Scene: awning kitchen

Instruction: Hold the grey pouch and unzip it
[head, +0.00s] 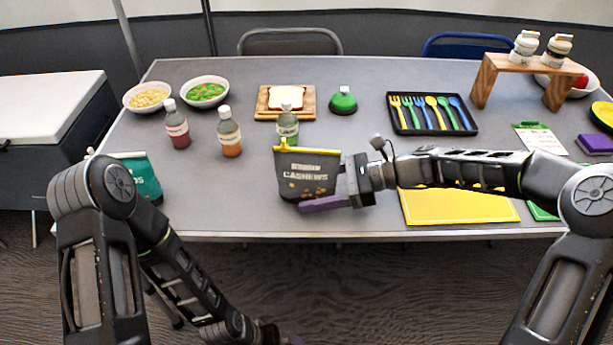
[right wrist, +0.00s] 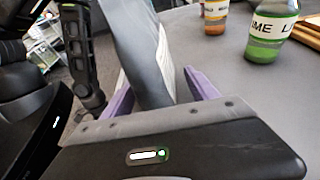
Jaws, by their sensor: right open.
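The grey pouch (head: 305,174), labelled cashews, stands upright near the table's front edge in the head view. A yellow zip strip (head: 312,151) runs along its top, with a small yellow piece at its left end. My right gripper (right wrist: 160,88) is open, and the pouch (right wrist: 146,50) stands between its purple fingers in the right wrist view. In the head view one purple finger (head: 325,203) lies in front of the pouch's lower right; the other is hidden. My left gripper (head: 287,340) is low at the bottom edge, mostly cut off, away from the pouch.
A green bottle (head: 288,126) stands just behind the pouch; orange (head: 229,134) and red (head: 177,127) bottles stand to its left. A teal pouch (head: 146,178) is partly hidden behind my left arm. A yellow mat (head: 455,207) lies right, under my right forearm. Bare table lies left of the pouch.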

